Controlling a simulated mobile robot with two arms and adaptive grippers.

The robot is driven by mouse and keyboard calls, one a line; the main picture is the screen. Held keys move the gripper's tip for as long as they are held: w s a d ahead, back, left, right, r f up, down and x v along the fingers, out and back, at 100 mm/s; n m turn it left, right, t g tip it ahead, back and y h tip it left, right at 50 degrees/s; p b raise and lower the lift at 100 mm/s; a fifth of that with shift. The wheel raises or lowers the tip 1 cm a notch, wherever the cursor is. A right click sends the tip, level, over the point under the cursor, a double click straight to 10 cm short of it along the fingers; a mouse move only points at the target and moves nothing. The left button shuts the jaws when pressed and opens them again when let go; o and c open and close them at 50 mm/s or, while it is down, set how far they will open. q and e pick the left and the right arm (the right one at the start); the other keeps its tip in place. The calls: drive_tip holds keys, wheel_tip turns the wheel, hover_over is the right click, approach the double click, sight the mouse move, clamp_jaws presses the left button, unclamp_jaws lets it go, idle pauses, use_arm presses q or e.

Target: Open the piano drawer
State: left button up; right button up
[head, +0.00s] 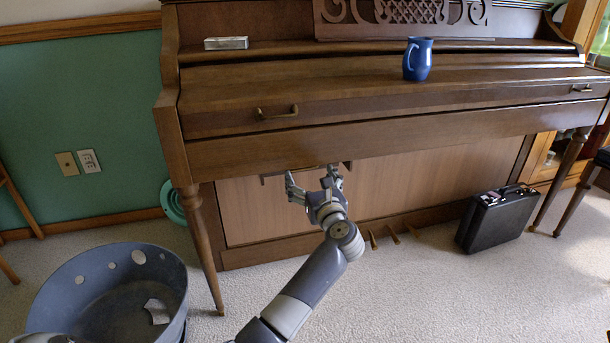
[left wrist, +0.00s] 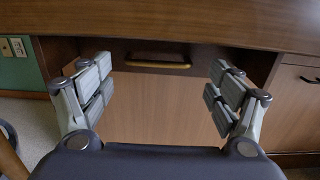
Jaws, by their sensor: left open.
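The piano (head: 240,153) is brown wood and stands against the wall. In the left wrist view a small dark drawer (left wrist: 135,50) hangs under its keyboard ledge, with a brass bar handle (left wrist: 158,65) on its front. The drawer looks closed. In the head view it is mostly hidden under the ledge. My left gripper (head: 312,181) is below the ledge, in front of the drawer. In the left wrist view its fingers (left wrist: 160,84) are spread apart and empty, one to each side of the handle and not touching it. My right gripper is not seen.
A blue mug (head: 418,60) and a small silver box (head: 226,43) sit on the piano. A grey bin (head: 70,300) stands at the lower left, a black case (head: 497,217) at the right. Brass pedals (head: 394,238) are low down. The carpet between is clear.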

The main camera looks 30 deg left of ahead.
sight(305, 169)
use_arm(q)
drive_tip(key=b+x, duration=0.1)
drive_tip(key=x, duration=0.4)
drive_tip(key=shift+w+a+b, duration=0.1)
drive_tip(key=shift+b, duration=0.2)
clamp_jaws()
